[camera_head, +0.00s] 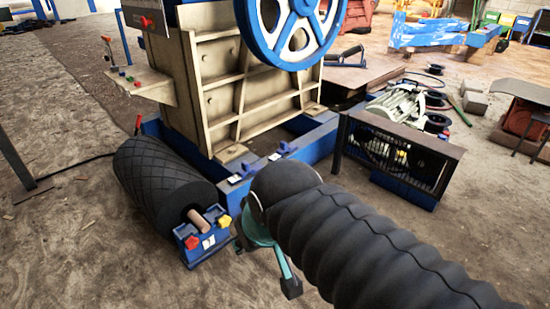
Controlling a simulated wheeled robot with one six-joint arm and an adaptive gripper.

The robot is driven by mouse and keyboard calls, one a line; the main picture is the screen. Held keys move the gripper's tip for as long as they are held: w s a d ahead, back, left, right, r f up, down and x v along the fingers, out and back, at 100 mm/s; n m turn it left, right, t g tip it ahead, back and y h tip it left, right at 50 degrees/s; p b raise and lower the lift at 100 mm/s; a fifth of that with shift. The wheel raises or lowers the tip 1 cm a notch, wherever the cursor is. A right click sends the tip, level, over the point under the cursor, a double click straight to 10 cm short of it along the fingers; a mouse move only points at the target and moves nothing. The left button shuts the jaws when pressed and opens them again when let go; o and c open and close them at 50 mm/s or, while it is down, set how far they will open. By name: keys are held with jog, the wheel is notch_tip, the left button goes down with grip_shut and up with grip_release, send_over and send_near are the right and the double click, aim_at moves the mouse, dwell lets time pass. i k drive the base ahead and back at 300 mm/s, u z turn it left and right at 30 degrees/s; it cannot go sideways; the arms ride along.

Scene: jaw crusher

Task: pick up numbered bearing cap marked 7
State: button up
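Several blue bearing caps show small white labels, but the numbers are too small to read, so I cannot tell which is marked 7. One blue cap (207,241) with a red and a yellow knob sits at the near end of the black roller, around its shaft end. Another blue cap (240,174) and one beside it (284,151) sit on the crusher's blue base frame. My gripper (268,252), teal and black, points down just right of the roller-end cap, apart from it as far as I can see. My black-sleeved arm hides much of it.
The beige jaw crusher (220,75) with its blue flywheel (290,30) stands behind. The black ribbed roller (160,185) lies at left. A caged motor frame (400,155) stands at right. Dirt floor at lower left is clear.

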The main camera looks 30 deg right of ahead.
aim_at(246, 168)
jog(key=z, duration=0.2)
jog(key=i, duration=1.2)
jog(key=u, duration=0.55)
